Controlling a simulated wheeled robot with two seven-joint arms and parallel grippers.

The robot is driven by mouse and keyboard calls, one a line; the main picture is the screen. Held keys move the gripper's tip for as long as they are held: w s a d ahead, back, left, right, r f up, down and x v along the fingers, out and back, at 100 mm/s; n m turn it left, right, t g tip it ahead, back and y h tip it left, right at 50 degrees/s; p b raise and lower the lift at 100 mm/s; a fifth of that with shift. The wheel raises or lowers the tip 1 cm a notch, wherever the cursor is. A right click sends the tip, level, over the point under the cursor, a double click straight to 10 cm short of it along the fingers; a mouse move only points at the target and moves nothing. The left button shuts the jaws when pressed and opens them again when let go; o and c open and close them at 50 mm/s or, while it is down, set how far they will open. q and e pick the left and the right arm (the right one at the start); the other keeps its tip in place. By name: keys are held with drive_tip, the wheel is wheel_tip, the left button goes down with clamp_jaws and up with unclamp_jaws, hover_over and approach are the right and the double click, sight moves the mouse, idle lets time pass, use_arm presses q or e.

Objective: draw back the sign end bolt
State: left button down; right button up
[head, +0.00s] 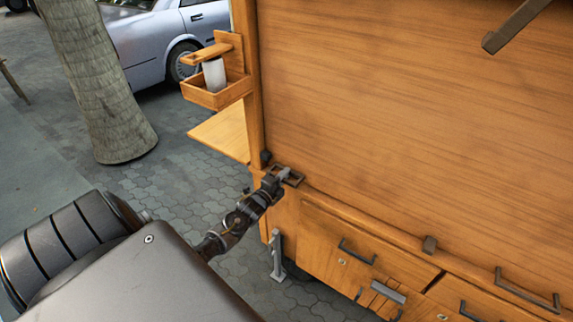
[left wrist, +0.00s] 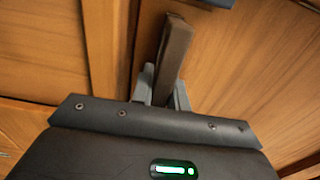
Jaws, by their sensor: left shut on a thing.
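The sign end bolt (head: 292,176) is a small dark metal piece at the lower left corner of the wooden cart's big panel (head: 420,110). My left gripper (head: 279,177) reaches it from the lower left and covers part of it. In the left wrist view, the grey fingers of my left gripper (left wrist: 164,92) are shut on a dark brown bar (left wrist: 174,45), which appears to be the bolt's handle. The bar stands out between the fingers against the wood. How far the bolt is drawn cannot be told. My right gripper is not in view.
Drawers with dark handles (head: 357,252) lie below the panel. A wooden side shelf (head: 222,130) and a small box (head: 216,96) with a white cup (head: 214,74) project left. A tree trunk (head: 100,85) stands farther left. The paving between is open.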

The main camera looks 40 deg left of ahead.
use_arm(q)
drive_tip(key=shift+d+f, duration=0.1)
drive_tip(key=shift+d, duration=0.15)
drive_tip(key=c, duration=1.4)
unclamp_jaws()
drive_tip(key=shift+d, duration=0.1)
drive_tip(key=shift+o, duration=0.2)
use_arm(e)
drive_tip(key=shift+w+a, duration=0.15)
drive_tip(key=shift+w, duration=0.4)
